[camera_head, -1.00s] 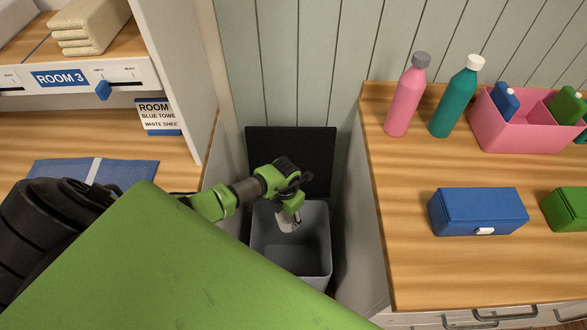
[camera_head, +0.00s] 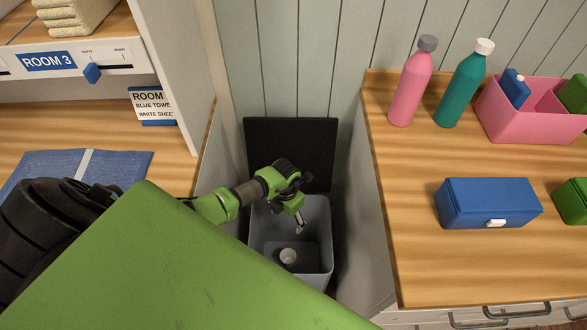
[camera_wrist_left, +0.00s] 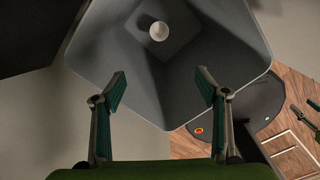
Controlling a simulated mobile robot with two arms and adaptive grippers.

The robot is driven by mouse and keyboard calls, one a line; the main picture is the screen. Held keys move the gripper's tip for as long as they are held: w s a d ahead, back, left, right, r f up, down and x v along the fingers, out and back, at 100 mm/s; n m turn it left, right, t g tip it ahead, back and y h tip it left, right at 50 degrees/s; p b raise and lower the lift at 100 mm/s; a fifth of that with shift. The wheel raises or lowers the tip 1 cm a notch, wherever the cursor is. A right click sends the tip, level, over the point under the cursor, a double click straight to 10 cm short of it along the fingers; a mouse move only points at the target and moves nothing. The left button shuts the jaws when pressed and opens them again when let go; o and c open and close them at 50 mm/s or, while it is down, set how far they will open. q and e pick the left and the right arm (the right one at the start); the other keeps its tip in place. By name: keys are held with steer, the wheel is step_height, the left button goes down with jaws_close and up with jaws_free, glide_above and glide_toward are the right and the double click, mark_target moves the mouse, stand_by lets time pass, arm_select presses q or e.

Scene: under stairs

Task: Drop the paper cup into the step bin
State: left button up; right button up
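The step bin (camera_head: 259,232) is a grey open bin with its black lid (camera_head: 290,152) raised against the wall. The paper cup (camera_head: 288,257) is a small pale round shape inside the bin, low down. In the left wrist view the cup (camera_wrist_left: 159,31) shows at the bottom of the bin (camera_wrist_left: 110,45), apart from my fingers. My left gripper (camera_head: 299,227) is over the bin opening; in the left wrist view its two fingers (camera_wrist_left: 160,92) are spread with nothing between them.
A counter with a blue box (camera_head: 488,203), a pink bottle (camera_head: 410,85), a teal bottle (camera_head: 462,88) and a pink caddy (camera_head: 525,115) stands right of the bin. A shelf unit with a blue cloth (camera_head: 110,168) is on the left. The bin sits in the narrow gap between.

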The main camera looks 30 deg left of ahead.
arm_select(q)
steer(key=shift+r, duration=0.1)
step_height(320, 180, up, 12)
stand_by(0.6)
stand_by(0.4)
